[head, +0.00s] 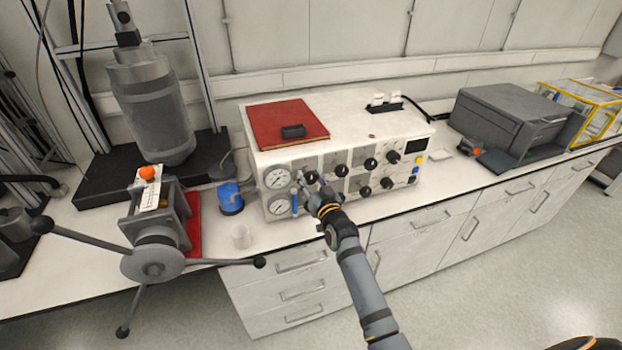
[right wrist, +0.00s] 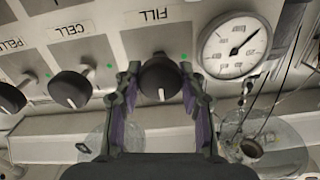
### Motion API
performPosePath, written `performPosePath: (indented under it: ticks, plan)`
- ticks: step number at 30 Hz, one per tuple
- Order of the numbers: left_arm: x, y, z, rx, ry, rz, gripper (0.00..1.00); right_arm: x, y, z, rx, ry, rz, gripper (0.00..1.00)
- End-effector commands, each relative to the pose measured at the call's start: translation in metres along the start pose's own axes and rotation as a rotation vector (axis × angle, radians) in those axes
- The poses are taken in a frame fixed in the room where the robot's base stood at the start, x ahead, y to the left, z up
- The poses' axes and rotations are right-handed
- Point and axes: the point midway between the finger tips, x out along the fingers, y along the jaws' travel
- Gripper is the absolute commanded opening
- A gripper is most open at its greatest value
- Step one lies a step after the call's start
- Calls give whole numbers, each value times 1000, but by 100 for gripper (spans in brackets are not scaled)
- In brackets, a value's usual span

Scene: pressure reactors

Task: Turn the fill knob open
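The fill knob (right wrist: 160,78) is a black round knob with a white pointer line, beside the label FILL in the right wrist view. That view is upside down, and the pointer points down in it. A green dot is on the panel off the knob's upper right there. My right gripper (right wrist: 160,80) is open, with one finger on each side of the knob. I cannot see clear contact. In the head view my right gripper (head: 318,193) is at the left of the control panel, just below the fill knob (head: 310,177). My left gripper is not in view.
The white control box (head: 385,128) carries several other knobs and two gauges (head: 278,178) close to my right gripper. A red book (head: 286,124) lies on top.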

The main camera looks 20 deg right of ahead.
Motion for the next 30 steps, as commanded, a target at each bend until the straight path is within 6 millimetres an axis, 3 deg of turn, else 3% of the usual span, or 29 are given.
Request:
performPosePath:
  ticks: [1, 5, 17, 30]
  plan:
    - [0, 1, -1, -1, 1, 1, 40, 0, 0, 0, 0, 0, 0, 27]
    - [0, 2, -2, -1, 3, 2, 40, 0, 0, 0, 0, 0, 0, 9]
    - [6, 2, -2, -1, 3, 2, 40, 0, 0, 1, -85, 2, 0, 9]
    - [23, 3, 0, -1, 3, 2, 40, 0, 0, 2, -460, 1, 0, 9]
